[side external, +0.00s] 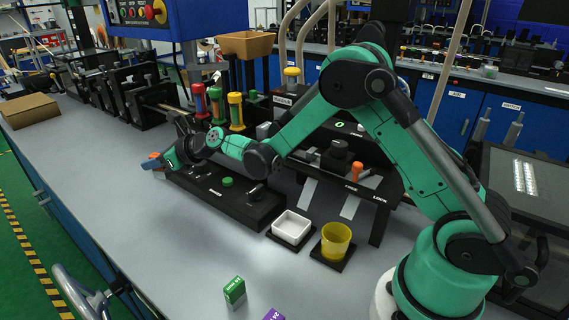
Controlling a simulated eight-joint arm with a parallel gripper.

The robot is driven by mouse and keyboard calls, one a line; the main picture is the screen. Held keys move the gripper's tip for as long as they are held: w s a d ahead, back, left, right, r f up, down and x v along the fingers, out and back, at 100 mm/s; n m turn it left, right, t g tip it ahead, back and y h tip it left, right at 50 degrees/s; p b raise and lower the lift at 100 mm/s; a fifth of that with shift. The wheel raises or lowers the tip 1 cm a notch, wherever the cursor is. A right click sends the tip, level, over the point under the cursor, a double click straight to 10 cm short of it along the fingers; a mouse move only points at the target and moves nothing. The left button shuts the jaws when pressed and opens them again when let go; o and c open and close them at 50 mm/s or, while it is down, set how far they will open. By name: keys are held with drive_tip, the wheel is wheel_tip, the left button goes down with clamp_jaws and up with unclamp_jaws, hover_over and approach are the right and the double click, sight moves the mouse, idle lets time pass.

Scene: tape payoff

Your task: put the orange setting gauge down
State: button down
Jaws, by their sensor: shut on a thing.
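My gripper (163,161) is at the left end of the black fixture, low over the grey bench. It is shut on the orange setting gauge (153,156), of which only a small orange part shows at the fingertips. The rest of the gauge is hidden by the fingers and wrist. I cannot tell whether the gauge touches the bench or the fixture.
The black fixture (228,206) has a green button. A white tray (291,227) and a yellow cup (336,241) stand to its right. Green (234,291) and purple (273,314) boxes are in front. The bench's left front is clear.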

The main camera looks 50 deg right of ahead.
drive_tip(key=shift+f, duration=3.8)
drive_tip(key=shift+f, duration=0.15)
drive_tip(key=c, duration=0.7)
unclamp_jaws()
drive_tip(key=shift+o, duration=0.2)
